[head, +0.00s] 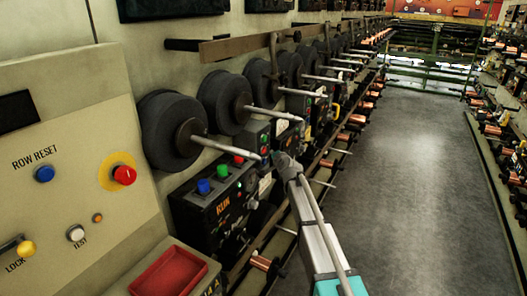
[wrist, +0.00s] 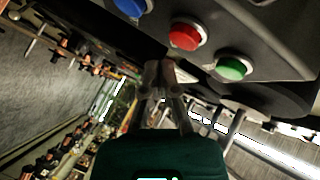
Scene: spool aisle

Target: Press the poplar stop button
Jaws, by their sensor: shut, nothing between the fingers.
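My gripper (head: 284,160) is shut and empty, in front of the row of machine control boxes. In the wrist view its closed fingertips (wrist: 163,70) are just below a round red button (wrist: 184,36); I cannot tell whether they touch the panel. A blue button (wrist: 130,6) and a green button (wrist: 232,68) flank the red one. In the head view a nearer black box (head: 210,212) carries blue (head: 204,186), green (head: 223,170) and red (head: 238,159) buttons. No poplar label is readable, so I cannot tell which red button is the poplar stop.
A beige panel (head: 70,130) at left holds a blue row reset button (head: 45,174) and a red button on a yellow disc (head: 124,175). A red tray (head: 170,272) sits below. Dark rollers with protruding spindles (head: 225,147) line the machine. The grey aisle floor (head: 410,190) is clear.

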